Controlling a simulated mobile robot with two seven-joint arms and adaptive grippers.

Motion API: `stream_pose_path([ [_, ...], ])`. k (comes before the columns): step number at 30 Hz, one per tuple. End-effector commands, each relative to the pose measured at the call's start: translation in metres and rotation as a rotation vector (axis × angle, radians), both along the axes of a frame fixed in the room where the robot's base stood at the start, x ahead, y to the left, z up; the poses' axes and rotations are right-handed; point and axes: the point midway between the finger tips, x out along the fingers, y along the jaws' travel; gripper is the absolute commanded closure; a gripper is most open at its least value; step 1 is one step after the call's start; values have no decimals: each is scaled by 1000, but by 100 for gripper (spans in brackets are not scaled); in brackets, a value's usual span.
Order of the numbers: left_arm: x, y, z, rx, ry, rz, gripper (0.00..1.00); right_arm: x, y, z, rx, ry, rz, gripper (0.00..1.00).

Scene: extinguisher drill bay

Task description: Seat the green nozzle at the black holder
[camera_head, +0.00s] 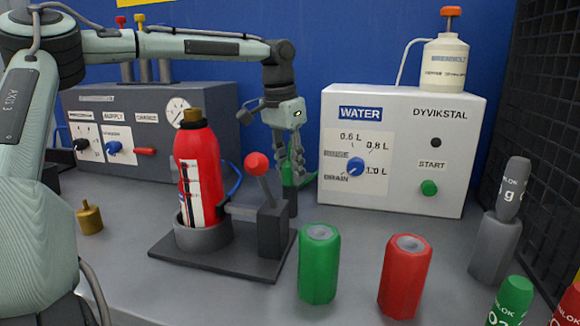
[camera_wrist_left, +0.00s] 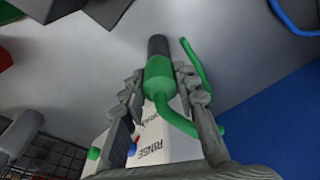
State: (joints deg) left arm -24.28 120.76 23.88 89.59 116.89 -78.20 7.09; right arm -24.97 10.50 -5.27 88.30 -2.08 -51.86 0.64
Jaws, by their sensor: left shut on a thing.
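The green nozzle (camera_head: 288,175) is between the fingers of my left gripper (camera_head: 292,172), behind the red bottle's stand. In the left wrist view the green nozzle (camera_wrist_left: 159,76) points away from my left gripper (camera_wrist_left: 160,82), with a curved green part running off beside it. A dark cylinder, apparently the black holder (camera_head: 291,203), is directly below the nozzle; it also shows in line with it in the left wrist view (camera_wrist_left: 158,45). I cannot tell whether the nozzle is seated or only touching. My right gripper is not in view.
A red bottle (camera_head: 201,165) stands in a cradle with a red-knobbed lever (camera_head: 258,165) in front of the gripper. The white water box (camera_head: 452,150) is to the right. Green (camera_head: 318,270) and red (camera_head: 403,280) cylinders stand in front. A grey supply box (camera_head: 100,105) is behind left.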

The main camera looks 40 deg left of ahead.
Motion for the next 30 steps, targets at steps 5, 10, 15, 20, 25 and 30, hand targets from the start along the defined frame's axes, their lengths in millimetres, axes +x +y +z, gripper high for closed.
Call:
stream_pose_path([
  [5,0,0,0,0,-1,0,100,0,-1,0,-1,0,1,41],
  [10,0,0,0,0,0,0,52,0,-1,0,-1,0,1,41],
  [15,0,0,0,0,0,0,47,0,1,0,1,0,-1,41],
  [20,0,0,0,0,0,0,47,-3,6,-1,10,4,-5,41],
  [25,-2,1,15,1,-2,1,47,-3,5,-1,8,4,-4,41],
  [30,-6,1,50,0,-5,2,47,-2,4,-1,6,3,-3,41],
])
